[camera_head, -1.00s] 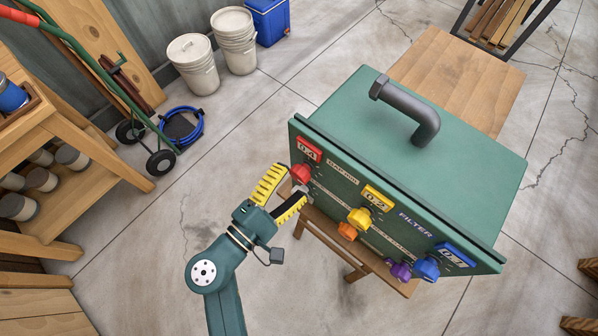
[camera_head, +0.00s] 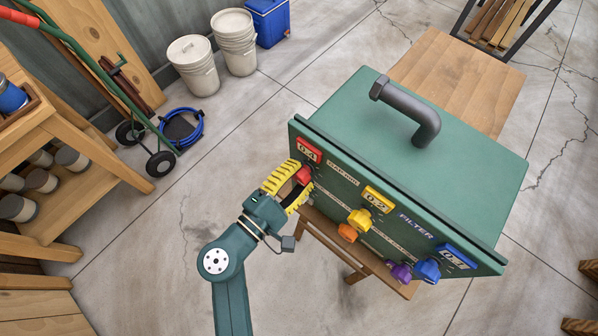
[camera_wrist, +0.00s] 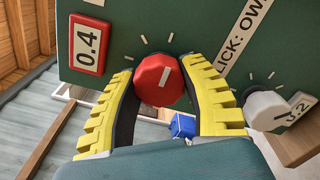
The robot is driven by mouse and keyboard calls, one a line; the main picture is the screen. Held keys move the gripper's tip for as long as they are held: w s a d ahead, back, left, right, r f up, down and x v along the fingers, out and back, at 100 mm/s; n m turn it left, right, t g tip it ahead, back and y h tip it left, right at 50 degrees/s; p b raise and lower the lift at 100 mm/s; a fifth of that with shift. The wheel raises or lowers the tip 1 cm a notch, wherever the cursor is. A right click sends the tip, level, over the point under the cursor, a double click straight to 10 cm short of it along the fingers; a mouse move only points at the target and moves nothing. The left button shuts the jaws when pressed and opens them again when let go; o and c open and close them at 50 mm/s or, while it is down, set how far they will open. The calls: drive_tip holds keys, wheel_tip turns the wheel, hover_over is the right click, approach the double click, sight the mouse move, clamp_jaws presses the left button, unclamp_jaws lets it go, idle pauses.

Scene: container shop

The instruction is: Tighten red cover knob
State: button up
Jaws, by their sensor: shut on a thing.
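The red knob (camera_head: 303,175) is on the front panel of the green filter box (camera_head: 450,160), below a red label reading 0.4 (camera_head: 308,150). In the wrist view the red knob (camera_wrist: 159,80) has a white line on its face, with white tick marks around it on the panel. My gripper (camera_head: 300,180) has yellow ribbed fingers with dark inner pads. It is shut on the red knob, one finger on each side, as the wrist view (camera_wrist: 160,85) shows. The lower part of the panel behind my fingers is hidden.
Yellow (camera_head: 360,219), orange (camera_head: 347,232), purple (camera_head: 399,271) and blue (camera_head: 427,268) knobs stick out along the panel to the right. A white knob (camera_wrist: 267,108) sits near the red one. The box rests on a wooden table (camera_head: 470,75).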

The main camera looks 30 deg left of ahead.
drive_tip(key=shift+f+b, duration=0.1)
drive_tip(key=shift+b, duration=0.25)
drive_tip(key=m+b, duration=0.3)
drive_tip(key=m, duration=0.1)
drive_tip(key=shift+f, duration=0.15)
drive_tip(key=m+b, duration=0.9)
drive_tip(key=shift+m, duration=0.4)
drive_tip(key=m+b, duration=0.2)
drive_tip(key=shift+r+m+b, duration=0.2)
drive_tip(key=shift+m+b, duration=0.15)
drive_tip(key=shift+m, duration=0.05)
drive_tip(key=shift+r+m+b, duration=0.1)
drive_tip(key=shift+m+b, duration=0.35)
drive_tip(key=shift+m, duration=0.15)
drive_tip(key=shift+r, duration=0.1)
